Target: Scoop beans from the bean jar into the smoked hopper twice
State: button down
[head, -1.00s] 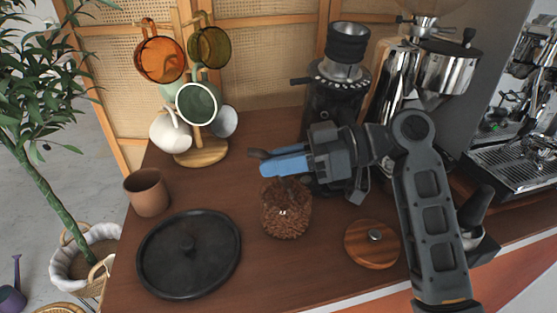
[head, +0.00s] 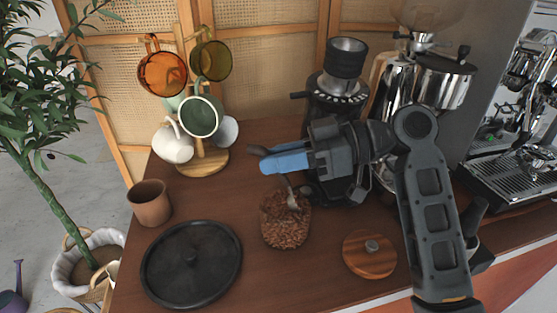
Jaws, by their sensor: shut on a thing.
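The clear bean jar (head: 286,232), filled with brown beans, stands open on the wooden counter. My gripper (head: 286,163) is above it, its blue fingers shut on a scoop. The metal part of the scoop (head: 293,199) shows below the fingers, at the jar's mouth and against the beans. How deep it sits, and whether it holds beans, I cannot tell. A translucent, smoky hopper (head: 432,14) sits on the silver grinder at the back right, cut off by the top edge.
A black grinder (head: 345,85) stands close behind my gripper. A round wooden lid (head: 369,256) lies right of the jar, a black tray (head: 190,262) left. A brown cup (head: 150,203) and a mug tree (head: 203,162) stand further left. An espresso machine (head: 515,165) is at right.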

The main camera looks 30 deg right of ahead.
jog(key=shift+r+p, duration=1.6)
jog(key=shift+r, duration=1)
